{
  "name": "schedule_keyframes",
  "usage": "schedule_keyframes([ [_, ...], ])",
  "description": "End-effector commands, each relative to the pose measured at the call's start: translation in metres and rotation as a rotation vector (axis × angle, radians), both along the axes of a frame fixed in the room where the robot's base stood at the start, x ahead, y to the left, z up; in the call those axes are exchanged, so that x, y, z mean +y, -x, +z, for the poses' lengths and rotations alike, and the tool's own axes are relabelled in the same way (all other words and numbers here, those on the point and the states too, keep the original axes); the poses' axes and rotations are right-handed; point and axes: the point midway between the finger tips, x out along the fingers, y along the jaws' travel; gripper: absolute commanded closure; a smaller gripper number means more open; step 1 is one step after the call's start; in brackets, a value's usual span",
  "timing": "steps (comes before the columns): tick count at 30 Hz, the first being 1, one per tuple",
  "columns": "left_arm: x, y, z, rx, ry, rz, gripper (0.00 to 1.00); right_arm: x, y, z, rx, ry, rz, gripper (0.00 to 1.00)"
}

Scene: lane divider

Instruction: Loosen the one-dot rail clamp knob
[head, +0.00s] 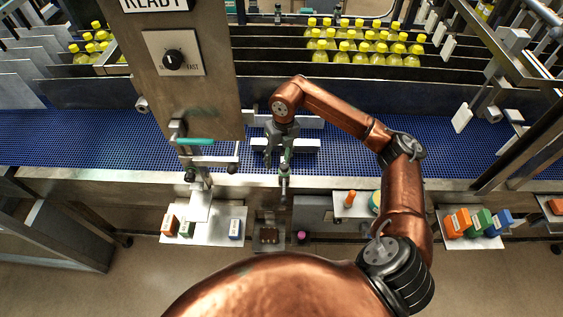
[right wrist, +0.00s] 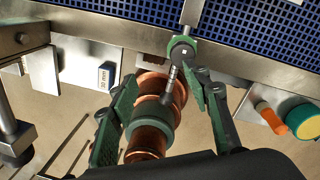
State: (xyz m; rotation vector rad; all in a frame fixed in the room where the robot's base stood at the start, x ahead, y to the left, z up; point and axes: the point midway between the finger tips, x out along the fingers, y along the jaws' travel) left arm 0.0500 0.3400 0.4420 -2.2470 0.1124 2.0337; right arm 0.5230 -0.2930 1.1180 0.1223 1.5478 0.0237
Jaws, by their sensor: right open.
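A rail clamp knob (head: 284,172) with a green round hub and a straight lever hangs at the near edge of the blue conveyor. In the right wrist view the hub (right wrist: 182,50) sits at the end of a metal rod, its dark-tipped lever slanting down between my fingers. My right gripper (head: 278,160) reaches down over the belt's near edge, open, its green fingers spread (right wrist: 166,84). The right finger is close to the hub; I cannot tell if they touch. No dot mark is readable. My left gripper is not in view.
Another bracket with a teal handle (head: 195,142) and black-ended lever stands left of the knob, below the panel with a dial (head: 172,60). Trays with small boxes (head: 473,224) and an orange item (head: 349,198) line the front. Yellow-capped bottles (head: 362,42) stand behind.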

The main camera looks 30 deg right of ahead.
Motion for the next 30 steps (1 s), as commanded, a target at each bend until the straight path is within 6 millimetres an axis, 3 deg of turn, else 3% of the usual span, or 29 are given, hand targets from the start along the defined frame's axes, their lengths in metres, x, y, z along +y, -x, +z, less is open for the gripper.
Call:
schedule_keyframes([
  [3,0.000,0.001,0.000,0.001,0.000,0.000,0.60,-0.026,0.001,0.005,0.022,0.081,-0.036,0.56],
  [6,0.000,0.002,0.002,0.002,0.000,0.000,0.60,-0.032,0.002,-0.001,0.030,0.097,-0.045,0.56],
  [18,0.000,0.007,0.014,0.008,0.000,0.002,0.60,-0.030,0.002,-0.059,0.029,0.093,-0.042,0.56],
  [30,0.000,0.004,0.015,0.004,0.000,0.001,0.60,-0.028,0.001,-0.071,0.026,0.092,-0.038,0.56],
])
